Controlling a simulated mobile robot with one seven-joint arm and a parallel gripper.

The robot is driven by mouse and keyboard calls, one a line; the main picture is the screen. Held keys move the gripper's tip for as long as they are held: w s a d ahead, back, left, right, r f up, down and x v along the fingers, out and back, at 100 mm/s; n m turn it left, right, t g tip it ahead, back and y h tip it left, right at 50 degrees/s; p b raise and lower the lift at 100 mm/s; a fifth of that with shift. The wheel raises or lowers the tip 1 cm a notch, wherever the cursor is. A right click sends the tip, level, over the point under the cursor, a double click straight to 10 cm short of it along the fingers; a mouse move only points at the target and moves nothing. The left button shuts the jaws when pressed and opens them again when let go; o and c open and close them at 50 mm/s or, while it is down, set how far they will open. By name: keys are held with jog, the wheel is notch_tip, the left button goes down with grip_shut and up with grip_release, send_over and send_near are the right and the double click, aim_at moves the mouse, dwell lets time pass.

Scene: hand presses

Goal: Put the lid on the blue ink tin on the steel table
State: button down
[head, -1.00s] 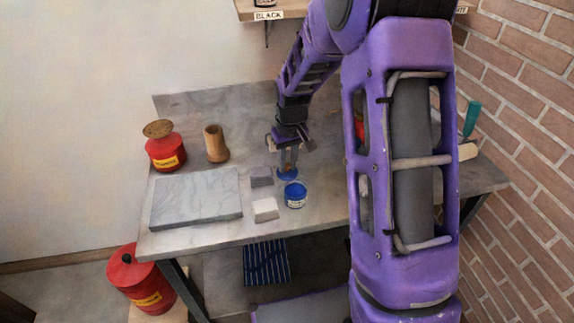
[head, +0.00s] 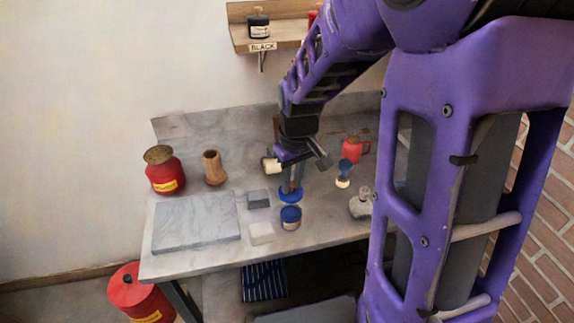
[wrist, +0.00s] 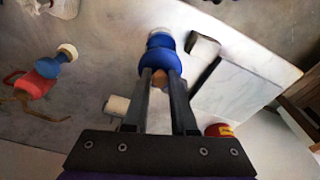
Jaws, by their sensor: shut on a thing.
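The blue ink tin (head: 291,219) stands upright on the steel table (head: 190,260), near its front edge. The blue lid (head: 290,195) appears just above or behind the tin in the head view, with a small gap between them in the picture. My gripper (head: 291,186) points down and is shut on the lid's knob. In the wrist view, the fingertips (wrist: 160,76) hold a brown knob on the lid (wrist: 160,61). The tin (wrist: 160,39) shows partly beyond the lid, which hides some of it. The lid is not seated on the tin.
A pale slab (head: 195,224), a dark grey block (head: 258,198) and a white block (head: 261,233) lie left of the tin. A red can (head: 165,175) and a wooden cup (head: 213,169) stand farther back.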

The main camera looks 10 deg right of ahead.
jog(key=shift+s+f, duration=0.1)
jog(key=shift+f, duration=0.7)
jog(key=shift+f+b, duration=1.6)
jog(key=shift+f, duration=0.8)
jog(key=shift+f, duration=0.15)
jog(key=shift+c, duration=0.8)
grip_release()
jog(key=shift+r+p, duration=1.65)
jog(key=shift+r, duration=1.85)
